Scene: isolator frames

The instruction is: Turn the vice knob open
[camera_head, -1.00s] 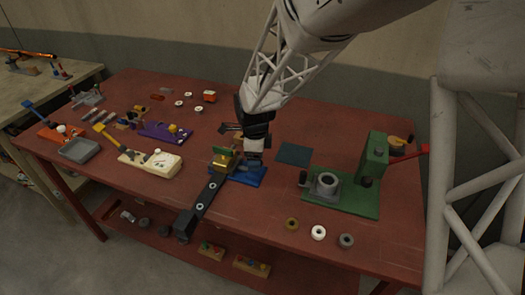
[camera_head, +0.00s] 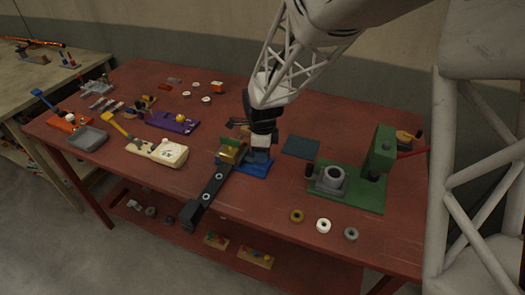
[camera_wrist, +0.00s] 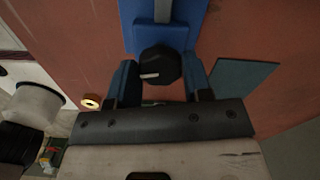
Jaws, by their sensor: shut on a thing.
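The vice's black round knob (camera_wrist: 159,62) shows in the wrist view, with a white pointer mark toward the left. It is in front of a blue base (camera_wrist: 190,25). My gripper (camera_wrist: 162,72) has its two blue fingers on either side of the knob and is shut on it. In the head view my gripper (camera_head: 259,150) is lowered over the blue base (camera_head: 255,169), beside a gold and green block (camera_head: 229,151). A long black bar (camera_head: 205,194) runs from there past the table's front edge. The knob is hidden in the head view.
A dark teal square (camera_head: 300,147) lies right of my gripper. A green press (camera_head: 378,160) stands further right, with several rings (camera_head: 323,226) in front. A cream fixture (camera_head: 157,152) and a purple one (camera_head: 174,122) are to the left. The red table (camera_head: 330,130) has bare areas between them.

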